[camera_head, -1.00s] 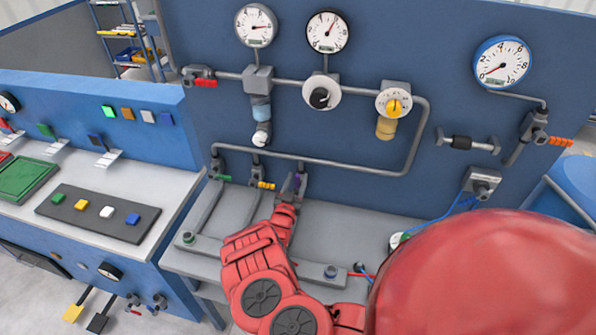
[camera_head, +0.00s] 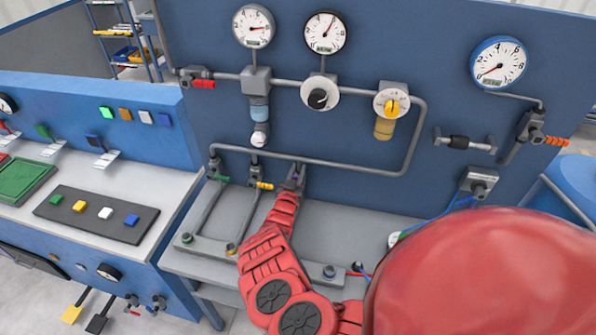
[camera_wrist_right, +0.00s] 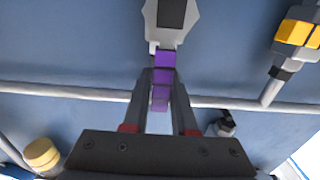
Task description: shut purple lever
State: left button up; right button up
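The purple lever (camera_wrist_right: 162,70) runs out from its grey valve body (camera_wrist_right: 170,22) in the right wrist view. In the head view only a small purple bit (camera_head: 295,176) of it shows, at the third pipe valve from the left. My right gripper (camera_wrist_right: 161,90) has one finger on each side of the lever. The lever fills the narrow gap between the fingers, which look closed on it. In the head view this gripper (camera_head: 291,178) partly covers the lever and valve. My left gripper is not in view.
A yellow lever (camera_head: 264,185) and a green lever (camera_head: 221,178) sit to the left on neighbouring valves. A grey pipe (camera_head: 330,164) runs just above along the blue panel. A yellow knob (camera_head: 392,107) and gauges are higher up. The grey bench (camera_head: 350,225) has clear room on the right.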

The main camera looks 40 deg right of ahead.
grip_shut()
dwell(1.1)
